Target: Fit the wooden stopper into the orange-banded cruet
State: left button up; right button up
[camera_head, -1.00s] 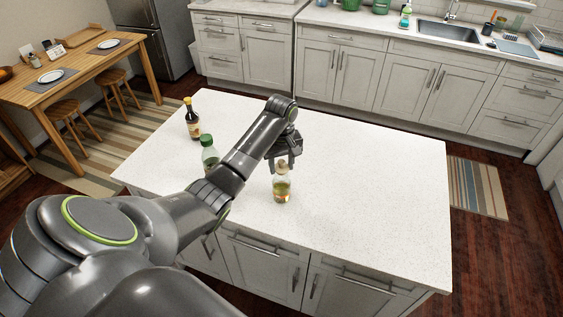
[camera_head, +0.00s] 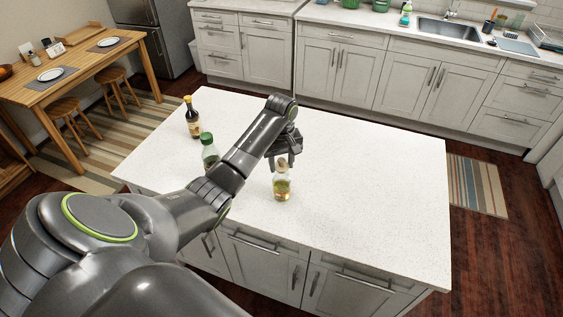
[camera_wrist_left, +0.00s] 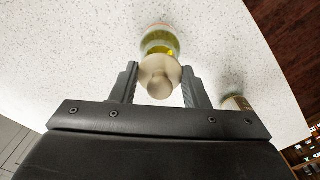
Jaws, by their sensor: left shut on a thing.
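The cruet (camera_head: 282,188) is a small clear bottle with yellow liquid. The pale wooden stopper (camera_wrist_left: 159,76) is between the fingers of my left gripper (camera_wrist_left: 160,88), directly over the cruet (camera_wrist_left: 160,42) in the wrist view. My left gripper (camera_head: 284,161) is shut on the stopper and points down at the cruet's top. The stopper hides the cruet's mouth, so I cannot tell how deep it sits. My right gripper is not in view.
A dark bottle with a yellow cap (camera_head: 192,118) and a green-capped bottle (camera_head: 209,152) stand left on the island top (camera_head: 370,185). My left arm passes close to the green-capped bottle. The right side of the island is clear.

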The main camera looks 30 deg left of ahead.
aim_at(281, 184)
pick_arm(q)
jog(key=shift+f+b, duration=0.5)
jog(key=shift+f, duration=0.85)
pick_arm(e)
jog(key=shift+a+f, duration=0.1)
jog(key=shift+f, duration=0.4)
pick_arm(q)
jog(key=o, duration=1)
jog(key=shift+o, duration=0.2)
